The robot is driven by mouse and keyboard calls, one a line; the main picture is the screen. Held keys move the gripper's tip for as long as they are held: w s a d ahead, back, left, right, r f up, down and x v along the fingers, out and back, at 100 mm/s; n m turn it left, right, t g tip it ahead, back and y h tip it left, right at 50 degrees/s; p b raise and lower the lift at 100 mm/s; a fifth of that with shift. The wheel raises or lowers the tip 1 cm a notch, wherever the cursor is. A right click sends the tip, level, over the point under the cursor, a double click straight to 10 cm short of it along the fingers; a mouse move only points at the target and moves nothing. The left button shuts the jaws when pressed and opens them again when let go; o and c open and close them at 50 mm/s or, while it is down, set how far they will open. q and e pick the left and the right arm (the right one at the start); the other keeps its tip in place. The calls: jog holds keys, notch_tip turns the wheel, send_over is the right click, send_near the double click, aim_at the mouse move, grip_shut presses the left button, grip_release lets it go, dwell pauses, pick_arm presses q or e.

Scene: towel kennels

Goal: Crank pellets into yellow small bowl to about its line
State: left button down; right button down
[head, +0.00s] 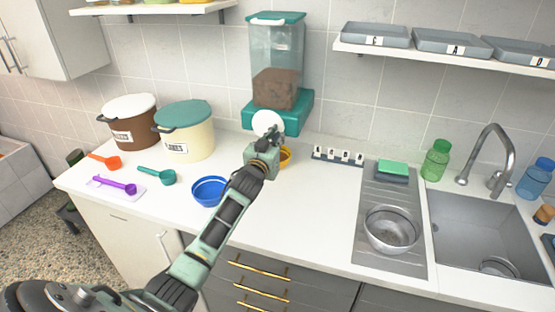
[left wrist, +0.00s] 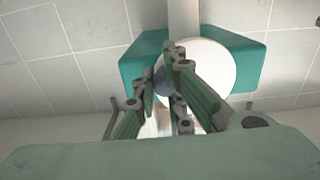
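The pellet dispenser (head: 276,62) stands against the wall, with a clear hopper part full of brown pellets and a teal base (head: 293,113). Its white crank disc (head: 264,122) faces me and also shows in the left wrist view (left wrist: 215,68). My left gripper (head: 268,136) is at the disc. In the left wrist view its fingers (left wrist: 162,78) close around a dark grey crank knob (left wrist: 164,87). The yellow small bowl (head: 285,157) sits below the dispenser, mostly hidden behind my gripper; its line and contents are hidden. My right gripper is not in view.
A blue bowl (head: 209,190) stands left of my arm. Cream (head: 186,135) and brown (head: 130,126) bins and several scoops are further left. A row of labels (head: 338,156), a metal bowl (head: 391,229) and the sink (head: 480,235) are right. The counter between is clear.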

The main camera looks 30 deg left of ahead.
pick_arm(q)
jog(key=shift+s+a+r, duration=0.15)
jog(key=shift+a+r, duration=0.2)
jog(key=shift+a, duration=0.45)
jog(key=p+v, duration=0.5)
jog(key=v, duration=0.3)
jog(key=shift+s+f, duration=0.35)
jog(key=shift+s, duration=0.1)
jog(key=shift+a, duration=0.1)
